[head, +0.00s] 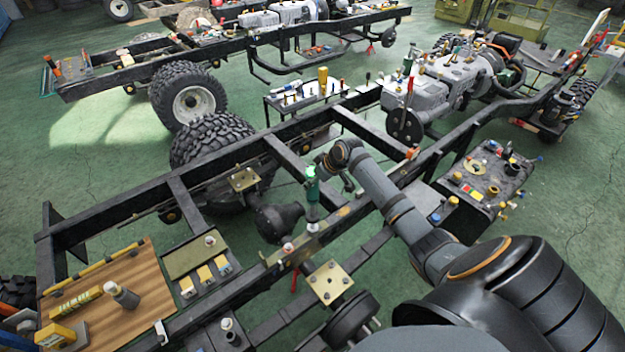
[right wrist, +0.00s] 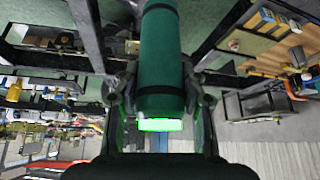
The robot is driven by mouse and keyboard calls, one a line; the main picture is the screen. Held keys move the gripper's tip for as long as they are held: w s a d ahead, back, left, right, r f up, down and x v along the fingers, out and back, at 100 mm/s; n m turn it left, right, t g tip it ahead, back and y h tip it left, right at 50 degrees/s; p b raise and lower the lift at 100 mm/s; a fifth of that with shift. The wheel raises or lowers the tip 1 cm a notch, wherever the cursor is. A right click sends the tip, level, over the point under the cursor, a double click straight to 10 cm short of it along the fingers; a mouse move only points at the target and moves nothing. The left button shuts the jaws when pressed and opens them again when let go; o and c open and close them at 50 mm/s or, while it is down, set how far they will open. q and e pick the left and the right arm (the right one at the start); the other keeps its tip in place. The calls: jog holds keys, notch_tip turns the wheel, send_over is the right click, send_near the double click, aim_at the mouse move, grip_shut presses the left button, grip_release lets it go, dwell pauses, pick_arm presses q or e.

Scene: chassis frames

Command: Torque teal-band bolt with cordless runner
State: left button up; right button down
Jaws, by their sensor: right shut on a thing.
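My right arm reaches in from the lower right, and its gripper (head: 327,170) is shut on the green cordless runner (head: 312,188). The runner stands about upright over the near chassis rail, its grey lower end close to a small fitting (head: 312,227) on the rail. I cannot tell whether they touch. In the right wrist view the runner's green body (right wrist: 160,60) sits between the fingers (right wrist: 160,95), with a bright green ring lit at its end. A pale-topped bolt (head: 288,249) stands on the rail to the left. No teal band can be made out. My left gripper is not in view.
A wooden board (head: 140,285) with a grey bottle-like tool and yellow items lies at the lower left. A brass plate (head: 328,283) sits below the rail. A dark parts box (head: 480,180) stands right of my arm. A large tyre (head: 212,140) is behind the frame.

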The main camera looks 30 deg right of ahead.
notch_tip(320, 180, up, 3)
jog(key=shift+w+f+p, duration=0.1)
jog(key=shift+w+p, duration=0.05)
jog(key=shift+p, duration=0.65)
jog(key=shift+r, duration=2.5)
